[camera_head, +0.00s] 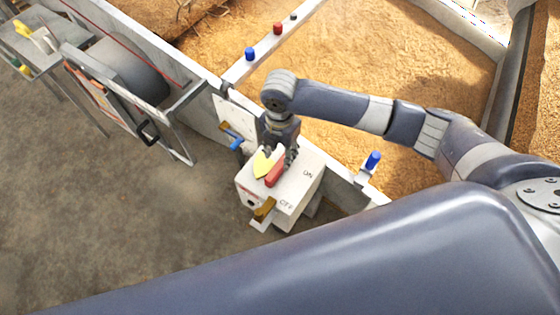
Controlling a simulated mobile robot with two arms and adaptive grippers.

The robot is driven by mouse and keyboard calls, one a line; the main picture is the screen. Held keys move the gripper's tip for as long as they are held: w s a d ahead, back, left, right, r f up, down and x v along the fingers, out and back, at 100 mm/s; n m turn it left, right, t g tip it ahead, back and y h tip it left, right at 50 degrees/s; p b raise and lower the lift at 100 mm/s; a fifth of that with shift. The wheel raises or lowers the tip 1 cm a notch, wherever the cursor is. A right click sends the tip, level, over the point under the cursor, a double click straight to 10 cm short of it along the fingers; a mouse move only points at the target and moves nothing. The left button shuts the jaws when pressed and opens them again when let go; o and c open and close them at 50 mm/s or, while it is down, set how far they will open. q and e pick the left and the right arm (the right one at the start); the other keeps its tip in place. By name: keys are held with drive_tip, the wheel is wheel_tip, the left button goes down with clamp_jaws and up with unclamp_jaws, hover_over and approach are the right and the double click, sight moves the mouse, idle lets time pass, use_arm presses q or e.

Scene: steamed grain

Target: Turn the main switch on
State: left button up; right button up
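The main switch is a pale grey box (301,185) with the words ON and OFF on its top. ON is at the upper right of the top face and OFF at the lower right. A red handle (275,174) sits on the box, with a yellow piece (262,164) beside it. My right gripper (277,154) points down over the box, right at the handle's upper end. Its fingers are small and partly overlapped, so I cannot tell whether they touch or grip the handle. My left gripper is not in view.
Bins of tan grain (345,165) lie behind the switch box. Blue knobs (249,54) (373,160) and a red knob (278,28) stand on the white rails. A machine with a drum (135,70) stands at the left. The concrete floor (110,220) at lower left is clear.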

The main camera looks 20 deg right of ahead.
sight(280, 164)
wheel_tip(280, 164, down, 6)
idle(0.4)
clamp_jaws()
